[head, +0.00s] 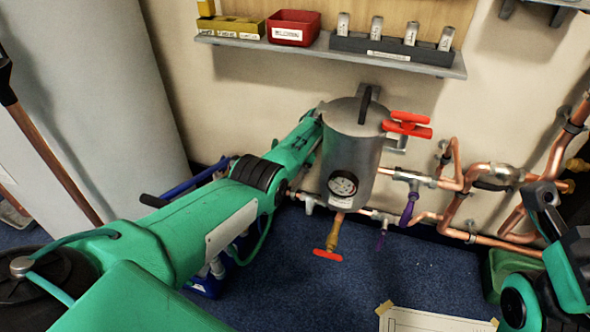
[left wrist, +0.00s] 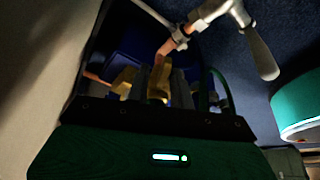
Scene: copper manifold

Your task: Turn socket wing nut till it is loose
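My left arm reaches in the head view behind the left side of a grey cylindrical tank, which hides the gripper there. In the left wrist view my left gripper (left wrist: 160,88) has its grey fingers at a brass piece (left wrist: 125,80), which looks like the socket wing nut, at the end of a copper pipe (left wrist: 171,46). Part of the brass shows between the fingers and part left of them. The dim picture does not show whether they grip it. A black end part of my right arm (head: 545,205) is at the right edge of the head view; its fingers cannot be made out.
The tank (head: 352,150) carries a gauge (head: 343,185) and red-handled valves (head: 407,124). Copper pipes (head: 455,160) with purple-handled valves run along the wall at right. A shelf (head: 310,52) with a red bin (head: 293,27) is above. Blue floor (head: 330,285) is open in front.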

